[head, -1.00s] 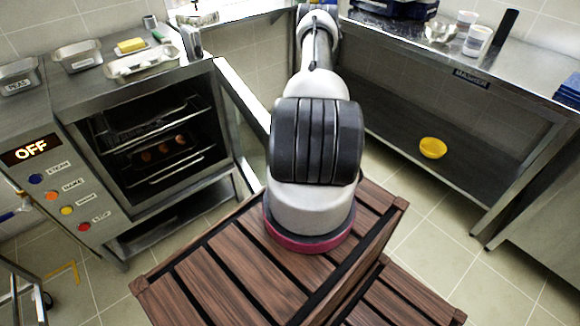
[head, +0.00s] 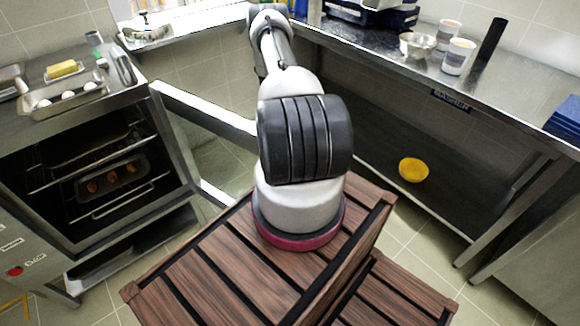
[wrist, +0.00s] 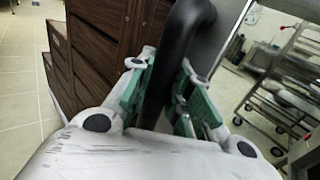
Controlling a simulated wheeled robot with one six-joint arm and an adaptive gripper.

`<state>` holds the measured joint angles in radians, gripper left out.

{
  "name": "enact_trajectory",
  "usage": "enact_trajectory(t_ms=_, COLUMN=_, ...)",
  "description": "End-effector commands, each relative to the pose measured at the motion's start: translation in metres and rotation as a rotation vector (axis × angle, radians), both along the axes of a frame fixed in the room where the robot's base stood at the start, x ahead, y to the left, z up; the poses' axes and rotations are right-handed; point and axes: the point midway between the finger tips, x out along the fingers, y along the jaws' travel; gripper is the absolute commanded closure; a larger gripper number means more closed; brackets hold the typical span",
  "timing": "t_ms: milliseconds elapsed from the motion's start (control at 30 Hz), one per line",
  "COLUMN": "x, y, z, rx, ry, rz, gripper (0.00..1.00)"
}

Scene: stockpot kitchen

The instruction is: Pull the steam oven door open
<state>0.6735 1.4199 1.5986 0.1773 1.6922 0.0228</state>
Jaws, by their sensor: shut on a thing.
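The steam oven (head: 95,110) stands at the left in the head view. Its dark cavity is exposed, with racks and a tray of brown items (head: 112,182) inside. The glazed oven door (head: 205,110) stands swung out on the right side of the opening, its far end hidden behind my arm. In the wrist view my gripper (wrist: 163,78) is shut on the black bar handle (wrist: 181,38), with green-padded fingers on both sides of it. The door's pane (wrist: 232,50) shows to the right of the handle. My gripper is hidden in the head view.
A steel counter (head: 440,85) with a bowl and tubs runs along the right. A yellow bowl (head: 413,169) lies on its lower shelf. A tray with white items (head: 65,97) sits on the oven top. Tiled floor shows at the lower right. A wheeled rack (wrist: 285,85) shows in the wrist view.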

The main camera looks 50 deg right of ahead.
Motion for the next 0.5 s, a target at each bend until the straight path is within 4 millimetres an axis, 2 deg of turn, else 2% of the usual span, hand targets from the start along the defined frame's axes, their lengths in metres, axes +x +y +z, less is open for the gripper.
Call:
enact_trajectory(t_ms=367, x=0.0001, y=0.0000, z=0.0000, rx=0.001, ry=0.001, rz=0.004, gripper=1.00)
enact_trajectory(t_ms=400, x=0.0001, y=0.0000, z=0.0000, rx=0.001, ry=0.001, rz=0.004, gripper=0.78)
enact_trajectory(t_ms=500, x=0.0003, y=0.0000, z=0.0000, rx=0.000, ry=0.000, rz=0.004, gripper=0.60)
